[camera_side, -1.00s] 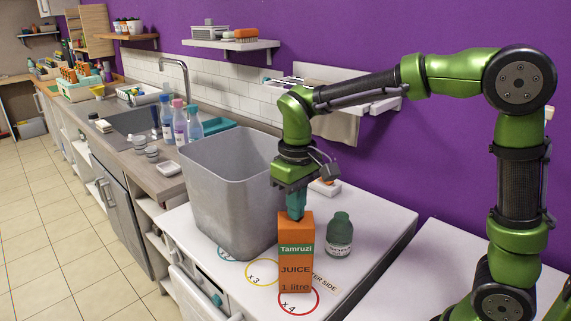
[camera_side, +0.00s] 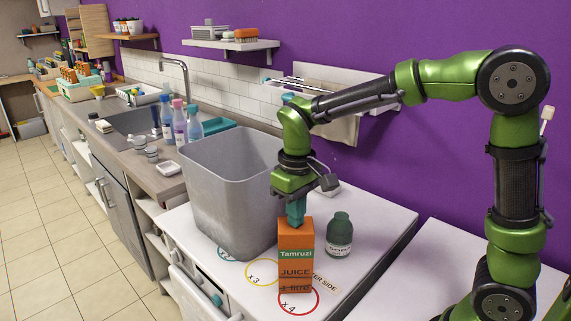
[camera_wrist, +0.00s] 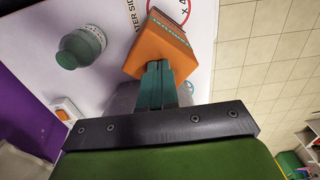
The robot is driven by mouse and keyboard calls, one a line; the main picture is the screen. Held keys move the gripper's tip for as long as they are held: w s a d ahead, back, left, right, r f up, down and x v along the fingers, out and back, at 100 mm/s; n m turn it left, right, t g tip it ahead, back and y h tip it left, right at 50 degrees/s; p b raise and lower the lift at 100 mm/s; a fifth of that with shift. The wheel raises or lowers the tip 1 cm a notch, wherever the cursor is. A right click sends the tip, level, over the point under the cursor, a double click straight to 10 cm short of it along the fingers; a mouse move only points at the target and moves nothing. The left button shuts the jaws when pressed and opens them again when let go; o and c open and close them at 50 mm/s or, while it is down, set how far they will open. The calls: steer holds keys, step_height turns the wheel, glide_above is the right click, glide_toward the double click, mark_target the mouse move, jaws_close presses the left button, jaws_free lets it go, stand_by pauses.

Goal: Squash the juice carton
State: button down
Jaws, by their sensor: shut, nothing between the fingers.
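The orange juice carton (camera_side: 296,258) stands upright on the white worktop, at the circle marked x 4. Its lower part looks creased, and it is a little shorter than full height. My gripper (camera_side: 295,216) is shut and empty, pointing down with its teal fingertips at the carton's top. In the wrist view the shut fingers (camera_wrist: 157,72) meet the edge of the carton's orange top (camera_wrist: 160,44).
A green bottle (camera_side: 339,235) stands just right of the carton; it also shows in the wrist view (camera_wrist: 82,47). A large grey bin (camera_side: 228,192) stands to the left behind it. The worktop (camera_side: 378,225) is clear at the right.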

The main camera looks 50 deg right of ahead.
mark_target(296, 236)
steer(key=shift+f, duration=2.9)
steer(key=shift+r, duration=2.5)
